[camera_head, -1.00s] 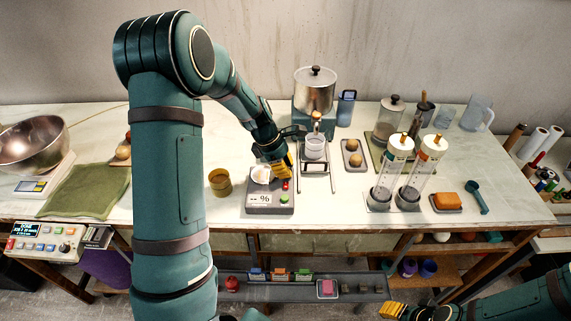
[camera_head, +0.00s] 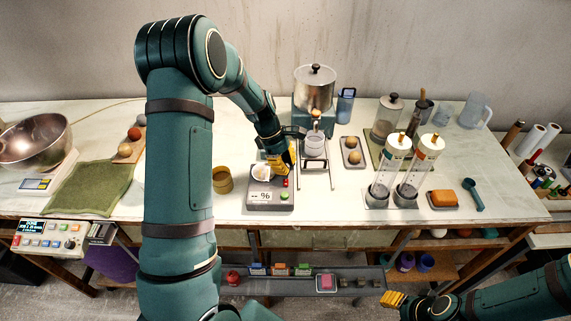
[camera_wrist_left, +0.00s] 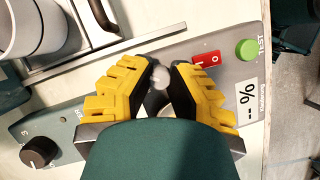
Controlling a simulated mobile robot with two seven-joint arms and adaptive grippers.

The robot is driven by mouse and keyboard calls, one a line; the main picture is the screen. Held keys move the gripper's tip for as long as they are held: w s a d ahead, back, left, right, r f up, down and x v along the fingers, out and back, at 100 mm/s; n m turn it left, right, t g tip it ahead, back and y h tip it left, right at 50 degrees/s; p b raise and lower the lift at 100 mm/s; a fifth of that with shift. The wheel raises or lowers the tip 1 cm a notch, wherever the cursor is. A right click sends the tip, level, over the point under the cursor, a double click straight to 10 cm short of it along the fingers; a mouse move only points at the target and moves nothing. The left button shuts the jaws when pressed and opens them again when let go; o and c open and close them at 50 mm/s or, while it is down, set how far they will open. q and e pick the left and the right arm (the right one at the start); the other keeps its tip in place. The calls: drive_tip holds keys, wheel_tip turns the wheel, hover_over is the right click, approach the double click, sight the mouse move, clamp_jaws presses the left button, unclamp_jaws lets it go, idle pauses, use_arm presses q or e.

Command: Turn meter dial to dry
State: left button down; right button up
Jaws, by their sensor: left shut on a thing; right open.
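The grey meter (camera_head: 256,208) stands near the bench's front edge, with a "-- %" display and a green button. It also shows in the left wrist view (camera_wrist_left: 225,68), with a red switch and the green TEST button (camera_wrist_left: 247,49). My left gripper (camera_head: 284,170) is over the meter's back part. In the left wrist view its yellow fingers (camera_wrist_left: 160,78) are shut on a small pale grey, knob-like piece (camera_wrist_left: 160,73), mostly hidden. A black dial (camera_wrist_left: 39,151) with partly hidden lettering sits at lower left; its setting is unreadable. My right gripper (camera_head: 396,300) is open, below the bench front.
A small white cup (camera_head: 261,172) is beside the left gripper. A brown pot (camera_head: 222,181) stands left of the meter. A beaker on a wire stand (camera_head: 314,146) is close behind right. Two white-capped cylinders (camera_head: 424,150) stand further right.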

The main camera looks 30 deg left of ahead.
use_arm(q)
drive_tip(key=shift+d+f, duration=0.1)
drive_tip(key=c, duration=0.9)
unclamp_jaws()
drive_tip(key=shift+o, duration=0.2)
drive_tip(key=shift+a+r, duration=0.2)
drive_tip(key=shift+r, duration=0.2)
drive_tip(key=v, duration=1.1)
